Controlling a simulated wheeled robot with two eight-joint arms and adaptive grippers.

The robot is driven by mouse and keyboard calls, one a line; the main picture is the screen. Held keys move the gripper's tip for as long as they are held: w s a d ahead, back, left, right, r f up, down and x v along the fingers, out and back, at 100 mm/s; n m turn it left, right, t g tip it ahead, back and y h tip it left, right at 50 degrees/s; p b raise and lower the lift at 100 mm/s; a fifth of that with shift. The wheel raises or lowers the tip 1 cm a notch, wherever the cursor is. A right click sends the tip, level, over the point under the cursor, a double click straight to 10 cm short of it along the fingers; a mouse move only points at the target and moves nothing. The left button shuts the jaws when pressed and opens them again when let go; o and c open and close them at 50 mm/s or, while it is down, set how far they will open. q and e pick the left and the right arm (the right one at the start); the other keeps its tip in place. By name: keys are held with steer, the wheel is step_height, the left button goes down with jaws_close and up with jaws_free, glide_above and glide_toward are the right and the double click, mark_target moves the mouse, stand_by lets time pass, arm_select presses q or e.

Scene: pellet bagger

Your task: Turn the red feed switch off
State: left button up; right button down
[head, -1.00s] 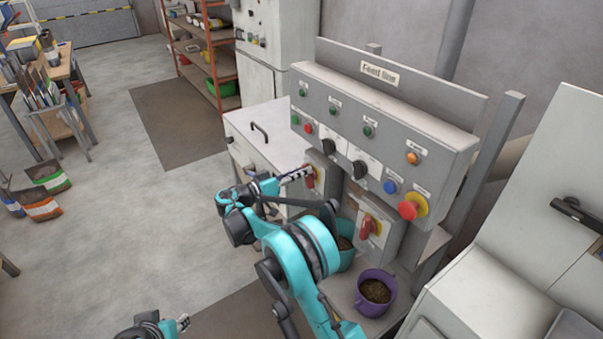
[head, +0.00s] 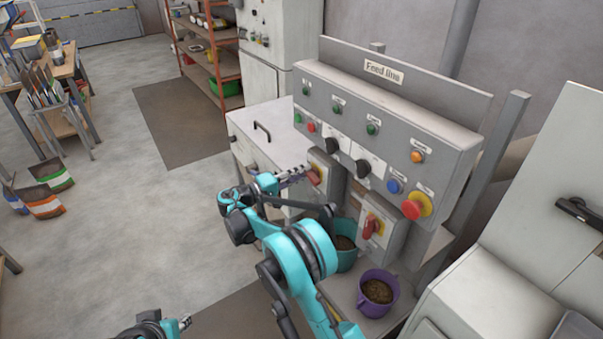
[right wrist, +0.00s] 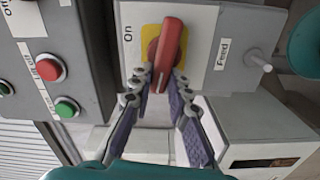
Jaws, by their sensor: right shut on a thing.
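The red feed switch (head: 313,178) is on a grey box below the left part of the panel. In the right wrist view its red handle (right wrist: 167,52) sits on a yellow plate, lying across the direction of the "On" label, slightly tilted. My right gripper (head: 304,172) is at this switch; in the right wrist view its fingers (right wrist: 162,84) are shut on the handle's near end, one on each side. A "Feed" label is on the same box. My left gripper (head: 184,322) shows only partly at the bottom edge; its jaw state is unclear.
A second red switch (head: 371,228) is to the right. The panel (head: 395,120) above carries several buttons, black knobs and a red mushroom button (head: 416,206). A teal bucket (head: 346,258) and a purple bucket (head: 376,296) of pellets stand below.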

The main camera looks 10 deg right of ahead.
steer(key=shift+d+f+n, duration=0.1)
steer(key=shift+f+n, duration=0.05)
steer(key=shift+n, duration=0.85)
steer(key=c, duration=1.4)
jaws_free()
steer(key=shift+d, duration=0.1)
steer(key=shift+c, duration=0.2)
steer(key=v, duration=1.2)
